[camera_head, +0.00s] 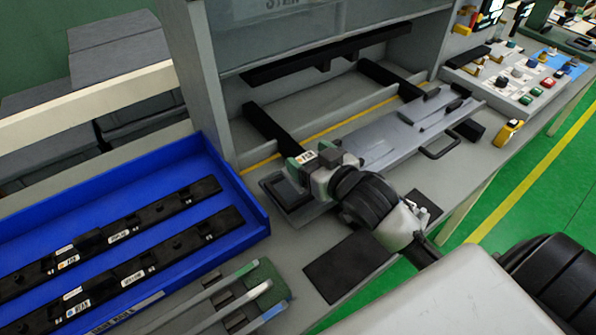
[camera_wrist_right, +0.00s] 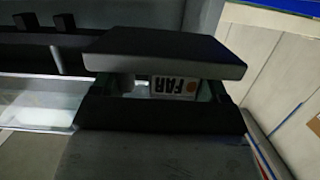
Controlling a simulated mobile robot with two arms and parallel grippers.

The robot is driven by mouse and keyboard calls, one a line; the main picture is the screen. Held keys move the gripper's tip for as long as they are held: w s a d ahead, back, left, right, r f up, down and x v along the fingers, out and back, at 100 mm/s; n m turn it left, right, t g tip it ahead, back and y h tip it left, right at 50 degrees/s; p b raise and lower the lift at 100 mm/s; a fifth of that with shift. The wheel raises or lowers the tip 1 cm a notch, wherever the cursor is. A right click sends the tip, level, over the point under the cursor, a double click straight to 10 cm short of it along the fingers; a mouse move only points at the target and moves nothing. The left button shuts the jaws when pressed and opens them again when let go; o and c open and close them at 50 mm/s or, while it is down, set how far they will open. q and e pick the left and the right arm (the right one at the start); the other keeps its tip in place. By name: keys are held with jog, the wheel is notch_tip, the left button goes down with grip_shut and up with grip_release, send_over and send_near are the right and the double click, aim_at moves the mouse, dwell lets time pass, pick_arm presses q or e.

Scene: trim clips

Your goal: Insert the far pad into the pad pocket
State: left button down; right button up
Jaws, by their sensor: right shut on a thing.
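My right gripper (camera_head: 312,165) is shut on the far pad, above the left end of the grey fixture plate. In the right wrist view the far pad (camera_wrist_right: 165,50) is a flat black slab with a white label reading FAR and an orange dot. The green-tipped fingers of my right gripper (camera_wrist_right: 163,87) grip it from both sides. A dark-framed recess (camera_head: 277,195), which looks like the pad pocket, lies just left of and below the gripper in the head view. Whether the pad touches it is hidden. My left gripper is not in view.
A blue tray (camera_head: 250,205) at left holds long black trim strips (camera_head: 135,235). A grey fixture plate (camera_head: 405,130) with a handle lies right of the gripper. A slatted rack (camera_head: 235,300) and a dark mat (camera_head: 345,265) are in front. A button panel (camera_head: 520,80) stands at the right.

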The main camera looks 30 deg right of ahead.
jog(key=shift+w+a+f, duration=0.55)
jog(key=shift+w+a, duration=0.15)
jog(key=shift+w, duration=0.1)
jog(key=shift+a+f, duration=0.1)
jog(key=shift+f, duration=0.15)
notch_tip(320, 180, down, 3)
jog(key=shift+f, duration=0.2)
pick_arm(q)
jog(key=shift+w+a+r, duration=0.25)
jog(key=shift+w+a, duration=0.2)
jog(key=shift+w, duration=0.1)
pick_arm(e)
jog(key=shift+f, duration=0.2)
jog(key=shift+f, duration=0.15)
jog(key=o, duration=1)
jog(key=shift+c, duration=0.2)
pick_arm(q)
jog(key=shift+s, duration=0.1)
